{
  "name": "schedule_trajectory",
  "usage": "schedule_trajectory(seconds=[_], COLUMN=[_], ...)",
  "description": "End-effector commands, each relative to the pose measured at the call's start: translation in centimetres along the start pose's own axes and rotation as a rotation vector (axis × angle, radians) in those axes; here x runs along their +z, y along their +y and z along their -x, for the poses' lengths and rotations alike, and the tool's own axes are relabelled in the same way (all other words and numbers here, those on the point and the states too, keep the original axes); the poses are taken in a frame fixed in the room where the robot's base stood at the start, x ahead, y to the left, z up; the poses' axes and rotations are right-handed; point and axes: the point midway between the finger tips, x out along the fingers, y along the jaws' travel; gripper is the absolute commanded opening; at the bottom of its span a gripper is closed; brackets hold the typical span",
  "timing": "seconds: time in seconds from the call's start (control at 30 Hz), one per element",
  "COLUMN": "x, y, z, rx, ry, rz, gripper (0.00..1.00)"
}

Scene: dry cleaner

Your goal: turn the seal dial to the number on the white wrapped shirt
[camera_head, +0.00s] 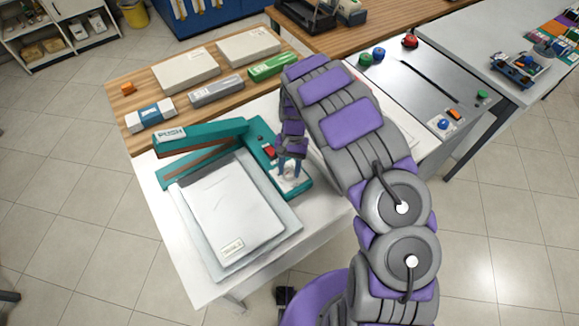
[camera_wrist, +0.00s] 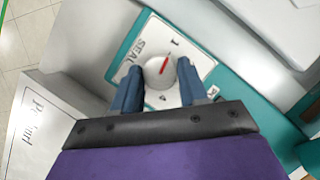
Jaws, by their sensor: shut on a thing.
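The white wrapped shirt (camera_head: 225,200) lies flat beside the teal sealer (camera_head: 200,135). Its label (camera_head: 232,247) is too small to read. The round pale seal dial (camera_wrist: 160,75) sits on a white plate marked SEAL at the sealer's end. Its red pointer (camera_wrist: 166,62) points up and slightly right in the wrist view, toward a mark that looks like a 1 (camera_wrist: 175,42). Other plate marks are partly hidden or unclear. My gripper (camera_wrist: 159,86) has its blue fingers on both sides of the dial, shut on it. In the head view my gripper (camera_head: 290,168) is over the sealer's right end.
A red switch (camera_head: 269,151) is on the sealer close to my gripper. Several boxes and packets stand on the wooden counter (camera_head: 130,92) behind. A grey panel (camera_head: 430,90) with coloured knobs is to the right. White table shows at the front left (camera_head: 165,220).

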Motion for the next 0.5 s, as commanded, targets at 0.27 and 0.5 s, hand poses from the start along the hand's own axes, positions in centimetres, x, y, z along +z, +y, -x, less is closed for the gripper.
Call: schedule_trajectory(seconds=[0.27, 0.5], x=[0.01, 0.06], y=[-0.11, -0.10], z=[0.04, 0.15], rx=[-0.003, -0.029], ry=[0.000, 0.001], rz=[-0.004, -0.064], gripper=[0.12, 0.12])
